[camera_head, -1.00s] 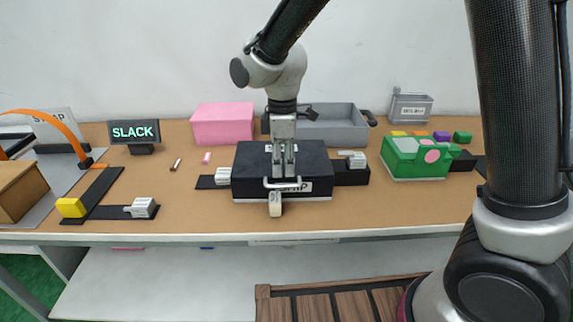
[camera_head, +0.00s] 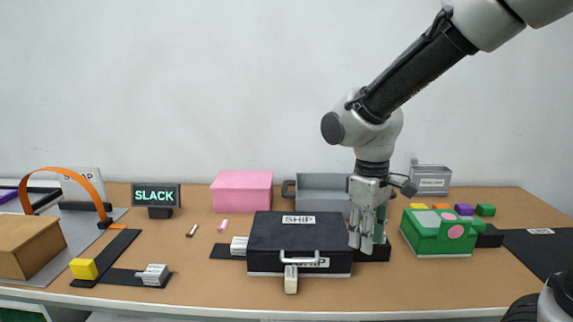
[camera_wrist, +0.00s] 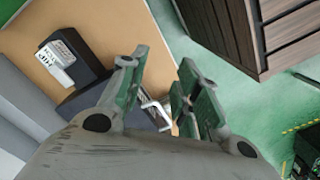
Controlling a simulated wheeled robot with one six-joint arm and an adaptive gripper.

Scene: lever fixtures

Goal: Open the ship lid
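The black ship box (camera_head: 268,245) stands on the table in the head view, with its lid down and a SHIP label on top. A white bar handle (camera_head: 302,258) is on its front side, with a beige latch-like piece (camera_head: 291,280) hanging below. My gripper (camera_head: 367,246) points down just right of the box, apart from the handle. In the wrist view my gripper (camera_wrist: 160,70) has its green-padded fingers spread with nothing between the tips. Part of the white handle (camera_wrist: 156,112) shows beyond them, beside the dark box (camera_wrist: 85,97).
A green fixture (camera_head: 437,238) stands close right of my gripper. A grey bin (camera_head: 318,189) and a pink block (camera_head: 241,191) stand behind the box. A black strip with a grey-white block (camera_wrist: 62,58) lies beside the box.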

